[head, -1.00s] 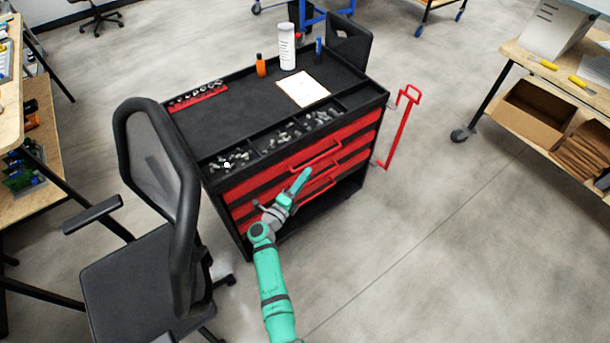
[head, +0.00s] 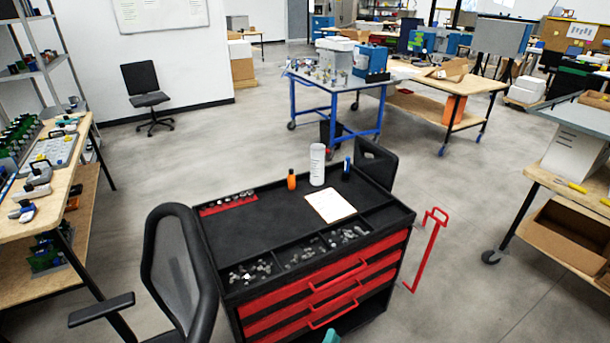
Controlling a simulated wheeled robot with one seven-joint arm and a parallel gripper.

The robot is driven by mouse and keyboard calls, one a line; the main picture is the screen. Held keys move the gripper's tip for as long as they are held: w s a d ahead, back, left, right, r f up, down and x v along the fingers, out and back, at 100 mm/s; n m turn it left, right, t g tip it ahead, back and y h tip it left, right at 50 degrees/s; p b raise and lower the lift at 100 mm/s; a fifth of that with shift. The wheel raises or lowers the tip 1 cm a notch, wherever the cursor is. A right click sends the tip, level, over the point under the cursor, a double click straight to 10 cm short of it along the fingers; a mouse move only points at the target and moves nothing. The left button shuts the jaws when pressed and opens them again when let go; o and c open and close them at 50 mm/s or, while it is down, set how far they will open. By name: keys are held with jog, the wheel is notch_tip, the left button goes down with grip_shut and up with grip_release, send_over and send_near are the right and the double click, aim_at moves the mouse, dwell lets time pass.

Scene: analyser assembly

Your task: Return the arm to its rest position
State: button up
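Only a small teal piece of my arm shows at the bottom edge of the head view, in front of the tool cart (head: 262,218). My gripper is not clearly visible, so its fingers cannot be judged. The black cart has red drawers that look shut. On its top are a white bottle (head: 317,165), an orange bottle (head: 291,180), a blue bottle (head: 346,168), a sheet of paper (head: 330,205) and a red socket rail (head: 228,204). Small metal parts lie in its front compartments.
A black office chair (head: 180,270) stands close at the cart's left. A workbench (head: 85,150) is at the left edge, and a wooden bench (head: 560,190) at the right. A blue-framed table (head: 335,85) stands behind.

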jog(key=s+a+r+n+g+y, duration=0.1)
jog(key=s+r+n, duration=0.3)
jog(key=s, duration=0.7)
jog(key=s+a+r+n+g+y, duration=0.1)
jog(key=s+a+r+n+y, duration=0.3)
jog(key=s+n, duration=0.4)
jog(key=s+a+r+n+g+y, duration=0.1)
jog(key=s+r+n, duration=0.4)
jog(key=s, duration=1.1)
jog(key=shift+a+r+n+y, duration=0.3)
jog(key=shift+a+n+y, duration=0.55)
jog(key=shift+n+y, duration=0.2)
